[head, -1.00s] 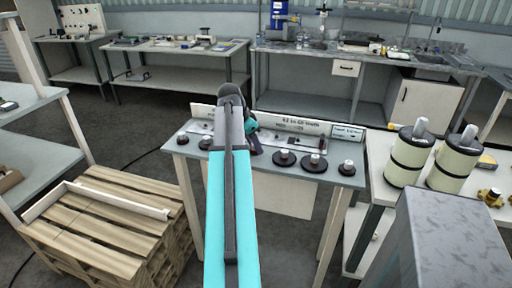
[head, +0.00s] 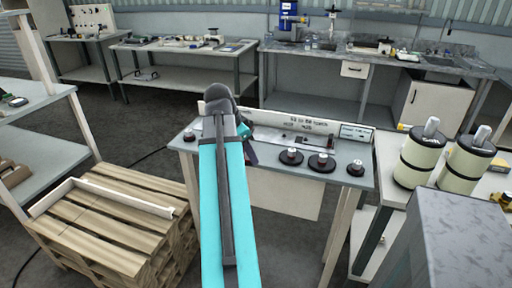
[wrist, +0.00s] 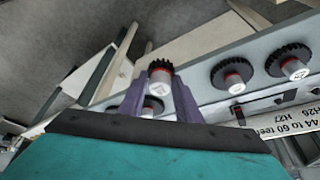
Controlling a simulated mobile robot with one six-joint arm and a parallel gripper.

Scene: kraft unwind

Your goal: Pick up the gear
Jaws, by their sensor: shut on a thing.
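In the wrist view, my gripper (wrist: 155,98) has its purple fingers shut on a small dark toothed gear (wrist: 160,66) with a pale hub and a red ring. Another gear (wrist: 153,103) shows lower between the fingers, farther off and partly hidden. In the head view, my gripper (head: 250,152) is over the bench, mostly behind my arm, and the held gear cannot be made out there. Several dark gears stand on the bench to the right, including a small one (head: 356,168) and wider ones (head: 321,162) (head: 291,157). One more gear (head: 189,135) stands at the left.
The gears stand on a grey bench (head: 270,172) with a labelled board (head: 300,121) along its back. Cream canisters (head: 420,155) stand on the table at the right. A wooden pallet stack (head: 110,225) is at the lower left. Floor is open behind the bench.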

